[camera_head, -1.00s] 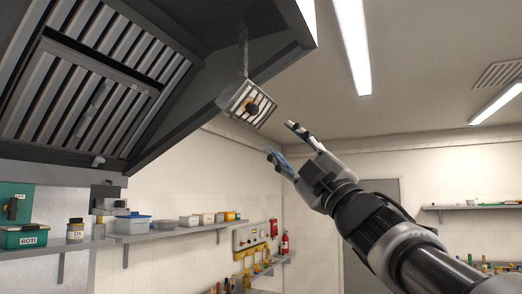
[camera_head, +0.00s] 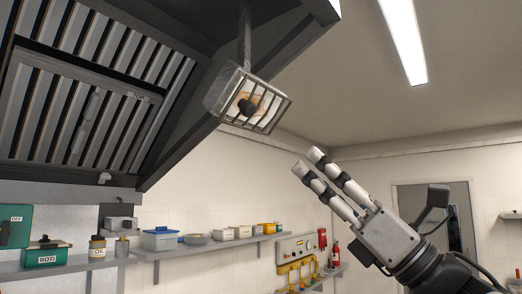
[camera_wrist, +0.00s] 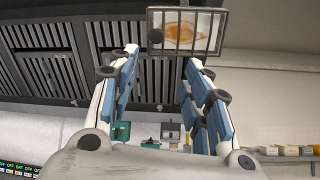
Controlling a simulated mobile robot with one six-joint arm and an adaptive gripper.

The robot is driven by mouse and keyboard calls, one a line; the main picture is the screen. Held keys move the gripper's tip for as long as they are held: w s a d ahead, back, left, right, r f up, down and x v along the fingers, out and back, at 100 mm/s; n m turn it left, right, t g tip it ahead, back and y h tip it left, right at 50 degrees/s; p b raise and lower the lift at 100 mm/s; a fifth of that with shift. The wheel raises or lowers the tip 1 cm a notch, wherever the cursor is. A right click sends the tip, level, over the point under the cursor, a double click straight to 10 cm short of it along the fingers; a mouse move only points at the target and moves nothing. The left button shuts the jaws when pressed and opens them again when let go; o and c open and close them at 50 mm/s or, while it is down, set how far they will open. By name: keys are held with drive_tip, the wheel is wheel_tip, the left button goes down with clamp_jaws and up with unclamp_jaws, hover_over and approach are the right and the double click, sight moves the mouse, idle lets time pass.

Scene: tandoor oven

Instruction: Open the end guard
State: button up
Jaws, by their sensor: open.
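A caged lamp hangs on a rod from the dark hood, at the top middle of the head view. Its barred end guard (camera_head: 273,113) faces out and downward and appears closed over the lamp's front.
The hood (camera_head: 88,105) with slatted filters fills the upper left, its sloping edge close to the lamp. A wall shelf (camera_head: 190,246) with containers runs below. A control panel (camera_head: 297,247) and fire extinguisher (camera_head: 334,254) are on the wall. Open air lies between gripper and lamp.

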sight(251, 112)
drive_tip(key=p+x, duration=0.2)
drive_tip(key=x, duration=0.3)
drive_tip(key=p+x, duration=0.2)
drive_tip(key=x, duration=0.4)
drive_tip(key=p+x, duration=0.2)
drive_tip(key=x, duration=0.4)
drive_tip(key=shift+s+a, duration=0.25)
drive_tip(key=shift+s, duration=0.15)
drive_tip(key=shift+c, duration=0.5)
clamp_jaws()
